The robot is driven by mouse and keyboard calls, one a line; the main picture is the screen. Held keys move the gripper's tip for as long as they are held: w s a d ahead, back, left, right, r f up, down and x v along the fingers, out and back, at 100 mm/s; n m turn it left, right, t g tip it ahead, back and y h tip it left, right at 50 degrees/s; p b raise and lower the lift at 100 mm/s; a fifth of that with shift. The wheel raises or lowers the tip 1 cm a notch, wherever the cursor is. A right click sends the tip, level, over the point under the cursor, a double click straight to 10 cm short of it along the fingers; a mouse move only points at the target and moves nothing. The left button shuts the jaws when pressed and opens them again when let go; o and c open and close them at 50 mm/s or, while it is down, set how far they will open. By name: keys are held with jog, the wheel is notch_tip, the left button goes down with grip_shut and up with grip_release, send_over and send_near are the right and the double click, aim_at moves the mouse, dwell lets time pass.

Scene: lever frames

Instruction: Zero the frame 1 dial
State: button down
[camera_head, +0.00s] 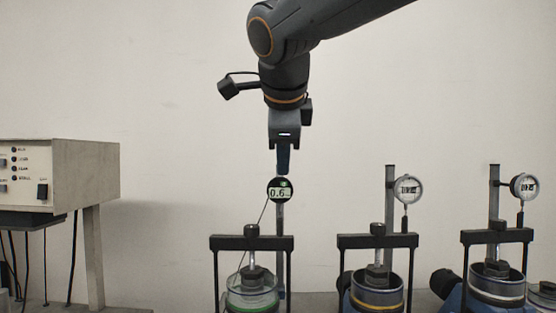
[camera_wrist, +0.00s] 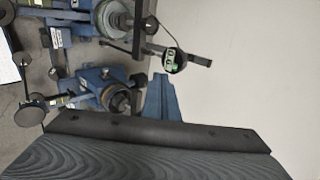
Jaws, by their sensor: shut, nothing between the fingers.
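A round black digital dial (camera_head: 280,190) reads about 0.6 on the leftmost lever frame (camera_head: 251,242) in the head view. It is mounted at the top of a grey post. I cannot read a frame number on it. My gripper (camera_head: 283,173) points straight down just above this dial, shut and empty; I cannot tell whether the fingertips touch its top. In the wrist view, the dial (camera_wrist: 172,60) shows its greenish display beyond my blue fingertips (camera_wrist: 161,78). A glass-walled cup with a green ring (camera_head: 252,292) sits under the frame's crossbar.
Two more lever frames stand to the right, with white-faced dials (camera_head: 408,189) and (camera_head: 523,187) on posts. A beige control box (camera_head: 84,172) stands on legs at the left. A pale wall is behind. The space between the box and the leftmost frame is open.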

aim_at(284, 184)
jog(key=shift+w+d+f+p, duration=0.1)
jog(key=shift+w+f+p, duration=0.55)
jog(key=shift+w, duration=0.7)
jog(key=shift+w+a+f+p, duration=0.1)
jog(key=shift+w+f+p, duration=0.55)
jog(key=shift+w, duration=0.75)
jog(key=shift+w+d+f+p, duration=0.1)
jog(key=shift+w+f+p, duration=0.55)
jog(key=shift+w, duration=0.7)
jog(key=shift+r, duration=0.1)
jog(key=shift+w, duration=0.1)
